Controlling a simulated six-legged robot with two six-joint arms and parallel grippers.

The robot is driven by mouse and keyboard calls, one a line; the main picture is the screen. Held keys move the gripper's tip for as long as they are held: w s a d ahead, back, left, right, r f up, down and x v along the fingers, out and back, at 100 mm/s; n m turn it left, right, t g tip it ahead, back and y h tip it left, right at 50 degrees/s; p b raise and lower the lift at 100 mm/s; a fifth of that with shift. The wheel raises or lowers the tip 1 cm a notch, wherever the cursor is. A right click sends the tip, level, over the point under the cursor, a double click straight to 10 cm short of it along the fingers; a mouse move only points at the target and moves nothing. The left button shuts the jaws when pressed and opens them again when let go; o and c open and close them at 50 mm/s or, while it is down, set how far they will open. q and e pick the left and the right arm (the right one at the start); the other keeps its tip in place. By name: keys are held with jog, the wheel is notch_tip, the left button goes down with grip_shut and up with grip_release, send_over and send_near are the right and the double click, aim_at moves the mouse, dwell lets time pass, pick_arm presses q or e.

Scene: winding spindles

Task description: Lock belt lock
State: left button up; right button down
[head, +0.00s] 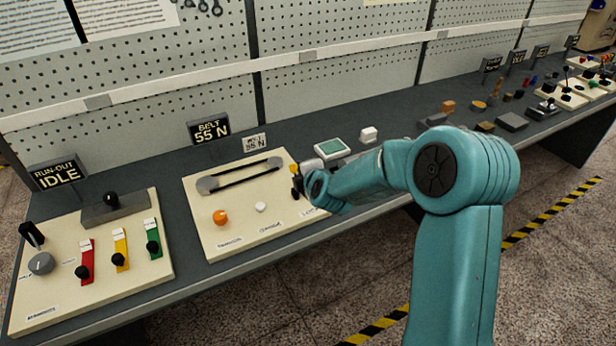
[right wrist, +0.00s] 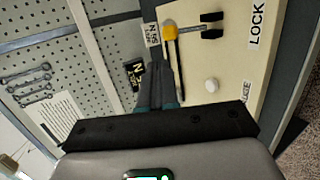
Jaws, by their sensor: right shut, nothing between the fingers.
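The belt panel (head: 215,240) is a cream board with a dark belt (head: 245,174) between two grey pulleys, an orange knob (head: 220,217) and a white button (head: 261,207). A yellow piece (head: 295,168) sits at its right end; it also shows in the right wrist view (right wrist: 171,32). There, a black forked part (right wrist: 211,33) lies near the "LOCK" label (right wrist: 257,24). In the head view my right arm partly hides the panel's right end. My left gripper is not in view.
A sign reading "BELT 55 N" (head: 209,130) stands behind the panel. A switch panel (head: 70,290) with red, yellow and green levers is at left. A green-screened device (head: 332,148) and a white block (head: 368,134) lie to the right. Pegboard (head: 340,80) stands behind the bench.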

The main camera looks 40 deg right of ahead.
jog(key=s+a+f+n+g+y, duration=0.1)
jog(key=s+a+f+g+y, duration=0.15)
jog(key=a+f, duration=0.6)
jog(key=s+a+f+n+g+y, duration=0.15)
jog(key=s+a+f, duration=0.25)
jog(key=a+f, duration=0.5)
jog(key=s+a+f+m+g+y, duration=0.2)
jog(key=s+a+f+m, duration=0.3)
jog(key=s+m, duration=0.4)
jog(key=s+a+f+m+g+y, duration=0.2)
jog(key=s+a+f+m+g, duration=0.3)
jog(key=s+m, duration=0.4)
jog(key=s+a+f, duration=0.1)
jog(key=s+a, duration=0.1)
jog(key=shift+s+a+m+y, duration=0.25)
jog(key=shift+a+m+y, duration=0.05)
jog(key=shift+m+y, duration=0.1)
